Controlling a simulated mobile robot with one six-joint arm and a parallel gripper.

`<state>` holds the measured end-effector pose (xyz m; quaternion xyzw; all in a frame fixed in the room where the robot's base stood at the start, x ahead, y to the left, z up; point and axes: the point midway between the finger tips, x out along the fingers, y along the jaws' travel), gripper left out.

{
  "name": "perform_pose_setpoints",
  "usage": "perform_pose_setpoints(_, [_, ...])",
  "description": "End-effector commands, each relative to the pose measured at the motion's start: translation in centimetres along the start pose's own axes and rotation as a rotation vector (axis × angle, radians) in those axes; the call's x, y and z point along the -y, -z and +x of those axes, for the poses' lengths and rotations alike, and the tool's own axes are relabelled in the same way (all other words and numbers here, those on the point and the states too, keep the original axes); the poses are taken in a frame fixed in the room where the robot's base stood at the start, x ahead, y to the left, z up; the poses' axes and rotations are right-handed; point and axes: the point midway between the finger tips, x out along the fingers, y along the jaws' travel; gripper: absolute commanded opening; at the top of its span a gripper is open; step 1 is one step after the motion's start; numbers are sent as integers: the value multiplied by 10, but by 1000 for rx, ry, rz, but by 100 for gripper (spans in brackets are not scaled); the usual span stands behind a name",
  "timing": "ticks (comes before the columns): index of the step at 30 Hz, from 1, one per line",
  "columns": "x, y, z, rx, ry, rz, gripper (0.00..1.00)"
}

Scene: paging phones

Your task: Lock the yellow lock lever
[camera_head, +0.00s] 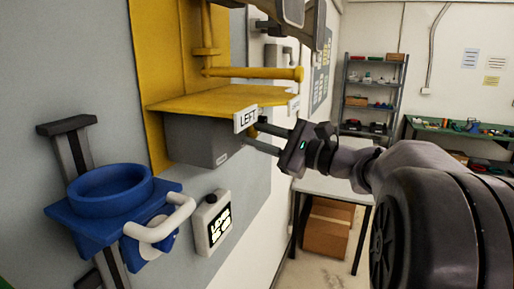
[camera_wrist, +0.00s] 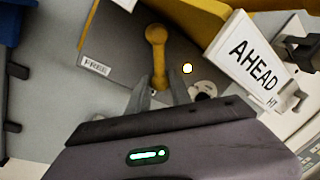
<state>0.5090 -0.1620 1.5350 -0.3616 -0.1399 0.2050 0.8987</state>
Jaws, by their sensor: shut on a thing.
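The yellow lock lever (camera_wrist: 157,50) shows in the wrist view as a short bar with a rounded end, against a grey box (camera_wrist: 125,50). Its lower end lies between the two fingers of my gripper (camera_wrist: 160,90), which is shut on it. In the head view my gripper (camera_head: 264,137) reaches left to the side of the grey box (camera_head: 200,140) under the yellow shelf.
A white "AHEAD" sign (camera_wrist: 253,60) stands close right of my gripper in the wrist view, near a small lit lamp (camera_wrist: 187,69).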

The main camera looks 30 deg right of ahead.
Motion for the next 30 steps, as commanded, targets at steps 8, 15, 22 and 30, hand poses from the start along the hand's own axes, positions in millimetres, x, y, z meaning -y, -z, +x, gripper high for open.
perform_pose_setpoints(8, [1, 0, 0, 3, 0, -19, 0])
perform_pose_setpoints(15, [1, 0, 0, 3, 1, -18, 27])
perform_pose_setpoints(22, [1, 0, 0, 3, 1, -18, 47])
perform_pose_setpoints(30, [2, 1, -8, 2, 3, -18, 47])
